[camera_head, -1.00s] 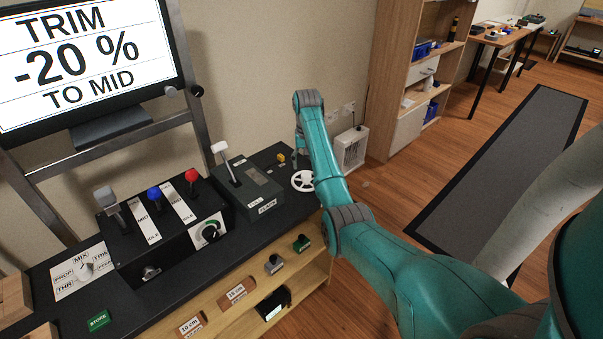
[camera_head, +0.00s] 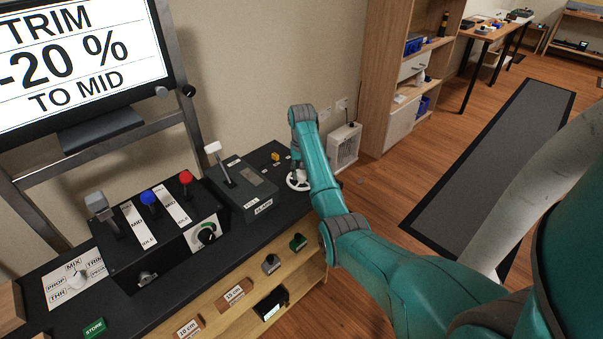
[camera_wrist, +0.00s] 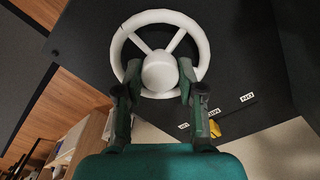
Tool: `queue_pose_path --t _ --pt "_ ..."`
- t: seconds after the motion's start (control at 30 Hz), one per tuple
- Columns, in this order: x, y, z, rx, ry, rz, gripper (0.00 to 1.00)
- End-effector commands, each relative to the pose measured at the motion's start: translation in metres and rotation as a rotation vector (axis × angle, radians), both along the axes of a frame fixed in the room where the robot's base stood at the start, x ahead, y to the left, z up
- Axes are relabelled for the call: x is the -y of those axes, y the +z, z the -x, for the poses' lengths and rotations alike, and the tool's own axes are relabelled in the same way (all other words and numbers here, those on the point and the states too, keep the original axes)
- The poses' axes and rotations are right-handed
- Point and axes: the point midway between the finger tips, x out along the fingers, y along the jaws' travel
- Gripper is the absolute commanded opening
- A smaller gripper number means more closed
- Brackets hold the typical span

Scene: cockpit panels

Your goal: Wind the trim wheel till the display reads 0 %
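The trim wheel is a white ring with spokes and a round hub. It lies at the right end of the black panel in the head view (camera_head: 297,181) and fills the upper middle of the wrist view (camera_wrist: 201,45). The display (camera_head: 65,60) reads "TRIM -20 % TO MID". My gripper (camera_wrist: 160,78) is open over the wheel's near side, one finger on each side of the hub. The fingertips overlap the near rim; whether they touch it, I cannot tell. In the head view my arm hides the fingers and part of the wheel.
Left of the wheel stands a dark box with a white-knobbed lever (camera_head: 220,165), then a block with grey, blue and red levers (camera_head: 186,178). A small yellow part (camera_head: 276,156) lies behind the wheel. A white heater (camera_head: 344,147) stands on the floor beyond.

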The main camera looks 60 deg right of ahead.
Motion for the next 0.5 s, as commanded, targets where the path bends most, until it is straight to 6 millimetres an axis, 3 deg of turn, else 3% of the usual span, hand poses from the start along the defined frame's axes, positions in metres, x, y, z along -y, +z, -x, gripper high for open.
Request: queue_pose_path --t 0.5 --pt "-0.0003 -0.0003 -0.0001 -0.001 -0.125 -0.001 0.04"
